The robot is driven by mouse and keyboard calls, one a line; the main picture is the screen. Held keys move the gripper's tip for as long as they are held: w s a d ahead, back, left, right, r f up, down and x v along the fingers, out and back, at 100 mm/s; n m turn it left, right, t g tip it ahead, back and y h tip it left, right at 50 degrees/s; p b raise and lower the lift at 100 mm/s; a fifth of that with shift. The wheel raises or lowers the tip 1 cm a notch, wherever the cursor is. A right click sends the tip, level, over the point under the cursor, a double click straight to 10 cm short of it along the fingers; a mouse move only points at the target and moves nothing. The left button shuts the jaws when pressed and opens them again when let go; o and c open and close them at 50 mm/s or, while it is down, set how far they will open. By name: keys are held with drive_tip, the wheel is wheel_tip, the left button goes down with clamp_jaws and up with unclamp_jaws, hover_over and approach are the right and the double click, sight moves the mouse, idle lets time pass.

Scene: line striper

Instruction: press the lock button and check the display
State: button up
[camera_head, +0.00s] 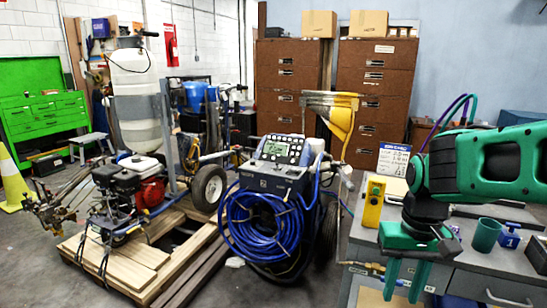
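The line striper (266,184) stands in the middle, with a dark control box and a coil of blue hose (262,225) on its front. On top is a grey panel with a small display (275,149) and several buttons (293,152). The display's writing and the button labels are too small to read, so I cannot tell which is the lock button. My green gripper (403,284) points down at the right, in front of the grey workbench (455,258). Its two fingers are apart with nothing between them. It is well right of the panel and not touching it.
On the workbench are a yellow handheld device (374,202), a blue-and-white sign (393,159), a green cup (486,235) and a blue block (510,235). A yellow hopper (343,118) rises behind the striper. Another machine on wooden pallets (130,262) stands left. Some floor is clear at front left.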

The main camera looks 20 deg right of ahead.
clamp_jaws()
idle(1.7)
